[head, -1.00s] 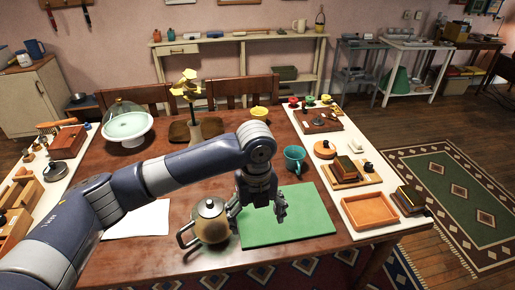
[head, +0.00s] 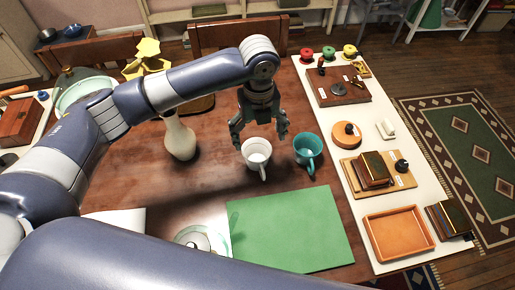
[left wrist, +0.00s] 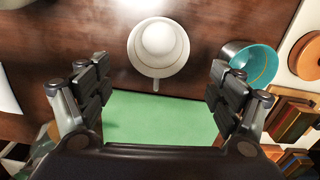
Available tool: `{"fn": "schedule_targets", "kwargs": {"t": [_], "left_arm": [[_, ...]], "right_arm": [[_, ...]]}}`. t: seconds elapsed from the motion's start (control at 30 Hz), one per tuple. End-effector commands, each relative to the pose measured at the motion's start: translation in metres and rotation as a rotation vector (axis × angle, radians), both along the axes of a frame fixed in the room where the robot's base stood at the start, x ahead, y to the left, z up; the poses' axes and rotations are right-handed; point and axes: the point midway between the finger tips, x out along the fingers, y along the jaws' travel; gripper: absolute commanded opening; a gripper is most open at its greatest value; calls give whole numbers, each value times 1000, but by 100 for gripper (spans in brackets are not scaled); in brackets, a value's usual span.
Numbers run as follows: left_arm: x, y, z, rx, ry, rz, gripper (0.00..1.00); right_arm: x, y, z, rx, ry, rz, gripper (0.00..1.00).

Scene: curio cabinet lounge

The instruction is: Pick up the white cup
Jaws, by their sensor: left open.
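The white cup (head: 257,152) stands upright on the brown wooden table, its handle toward the front. My left gripper (head: 260,136) is open just above and behind it, fingers pointing down to either side, with nothing held. In the left wrist view the white cup (left wrist: 157,48) lies ahead of the open left gripper (left wrist: 160,78), centred between the fingers but beyond their tips. I cannot tell whether a finger touches it. My right gripper is out of view.
A teal cup (head: 308,150) stands close right of the white cup. A pale vase (head: 179,138) is to the left. A green mat (head: 290,230) lies in front. A teapot (head: 203,240) is mostly hidden by my arm. An orange tray (head: 398,233) sits at right.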

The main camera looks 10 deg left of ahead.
Motion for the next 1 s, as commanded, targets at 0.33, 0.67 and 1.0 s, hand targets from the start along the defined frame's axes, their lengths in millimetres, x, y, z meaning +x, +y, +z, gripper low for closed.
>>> {"fn": "schedule_targets", "kwargs": {"t": [0.33, 0.67, 1.0], "left_arm": [[0, 1, -39, 2, 1, 1, 85], [3, 4, -83, 1, 0, 0, 85], [4, 4, -88, 1, -2, 0, 76]], "right_arm": [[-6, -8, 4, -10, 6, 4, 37], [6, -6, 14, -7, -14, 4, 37], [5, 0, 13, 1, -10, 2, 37]]}}
